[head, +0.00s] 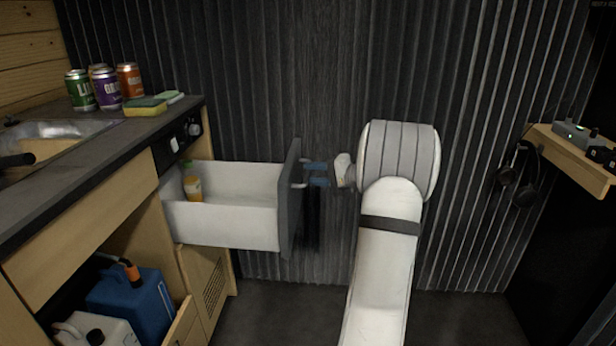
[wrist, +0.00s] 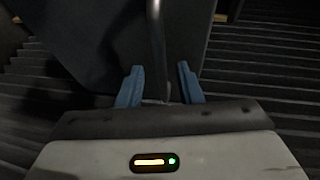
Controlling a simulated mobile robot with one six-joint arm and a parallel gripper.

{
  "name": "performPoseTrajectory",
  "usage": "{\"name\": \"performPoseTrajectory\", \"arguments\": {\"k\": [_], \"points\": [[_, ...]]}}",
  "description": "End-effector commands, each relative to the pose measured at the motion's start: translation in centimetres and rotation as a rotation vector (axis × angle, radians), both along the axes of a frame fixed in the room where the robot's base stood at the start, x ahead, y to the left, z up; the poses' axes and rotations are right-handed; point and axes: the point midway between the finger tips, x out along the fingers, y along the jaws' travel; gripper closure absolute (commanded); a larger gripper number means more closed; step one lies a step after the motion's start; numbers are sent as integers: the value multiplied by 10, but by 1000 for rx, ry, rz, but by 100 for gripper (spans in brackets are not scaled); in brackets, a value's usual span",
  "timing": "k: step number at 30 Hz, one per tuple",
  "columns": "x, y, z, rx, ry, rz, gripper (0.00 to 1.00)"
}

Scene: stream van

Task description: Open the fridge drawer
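The fridge drawer (head: 222,238) is white inside with a dark front panel (head: 290,200). In the head view it stands pulled far out of the counter unit, with a bottle (head: 193,188) inside at its back end. A grey bar handle (head: 299,186) is on the outer face of the front. My gripper (head: 308,173) is at the handle, its two blue fingers apart. In the wrist view the handle bar (wrist: 155,35) runs between the fingers (wrist: 160,68), with gaps visible on both sides. The exact depth of the bar between the fingers is unclear.
The counter (head: 120,135) at left carries several cans (head: 107,90), a sponge (head: 145,107) and a sink (head: 60,130). A blue canister (head: 130,305) stands below. A wooden shelf (head: 575,155) with headphones (head: 520,175) hangs at right. Open floor shows around my arm.

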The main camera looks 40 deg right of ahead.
Motion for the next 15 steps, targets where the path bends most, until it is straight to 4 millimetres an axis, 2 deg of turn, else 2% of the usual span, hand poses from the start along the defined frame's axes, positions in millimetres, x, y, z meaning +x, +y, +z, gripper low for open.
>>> {"name": "performPoseTrajectory", "arguments": {"k": [8, 15], "points": [[-3, -2, 2, -1, -1, -1, 68], [-35, -19, 11, -1, -2, -3, 68]]}}
